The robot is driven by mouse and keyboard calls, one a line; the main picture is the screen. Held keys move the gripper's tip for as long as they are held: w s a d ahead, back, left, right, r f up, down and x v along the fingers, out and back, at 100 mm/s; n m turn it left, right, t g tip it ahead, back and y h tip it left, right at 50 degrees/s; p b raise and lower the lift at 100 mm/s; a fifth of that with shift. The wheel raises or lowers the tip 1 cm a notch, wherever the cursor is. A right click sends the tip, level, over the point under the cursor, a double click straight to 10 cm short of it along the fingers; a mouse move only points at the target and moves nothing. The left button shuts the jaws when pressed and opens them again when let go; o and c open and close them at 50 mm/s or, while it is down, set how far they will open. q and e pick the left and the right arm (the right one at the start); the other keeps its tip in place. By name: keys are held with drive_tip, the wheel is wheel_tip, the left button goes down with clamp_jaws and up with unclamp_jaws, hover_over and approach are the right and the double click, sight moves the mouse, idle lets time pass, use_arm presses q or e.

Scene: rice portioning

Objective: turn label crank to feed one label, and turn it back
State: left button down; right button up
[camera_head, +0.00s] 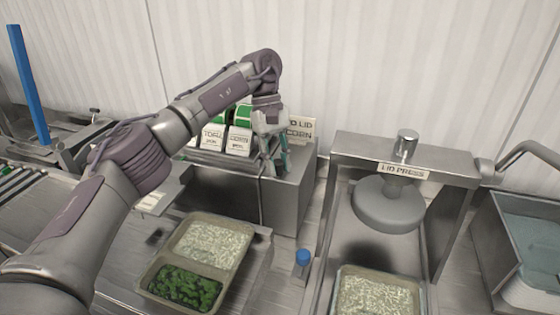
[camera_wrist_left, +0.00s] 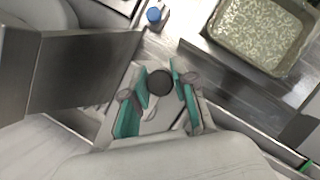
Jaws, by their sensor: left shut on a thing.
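The label dispenser (camera_head: 236,190) is a metal box at the back centre of the head view. Green label rolls (camera_head: 243,115) and white name cards (camera_head: 239,140) sit on its top. My left gripper (camera_head: 278,160) points down at the right side of the dispenser. In the left wrist view, its teal fingers (camera_wrist_left: 160,88) are closed around a round dark knob (camera_wrist_left: 160,82), which appears to be the label crank's handle. The rest of the crank is mostly hidden by the gripper. My right gripper is not in view.
A two-part tray (camera_head: 223,275) with rice and greens stands in front of the dispenser. A blue-capped bottle (camera_head: 303,262) stands to its right. The lid press (camera_head: 390,205) is at the right, with another rice tray (camera_head: 342,304) before it.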

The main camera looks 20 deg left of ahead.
use_arm(q)
drive_tip(key=shift+r, duration=0.15)
drive_tip(key=c, duration=0.9)
unclamp_jaws()
drive_tip(key=shift+a, duration=0.1)
drive_tip(key=v, duration=0.7)
drive_tip(key=shift+w+r, duration=0.1)
drive_tip(key=shift+r, duration=0.05)
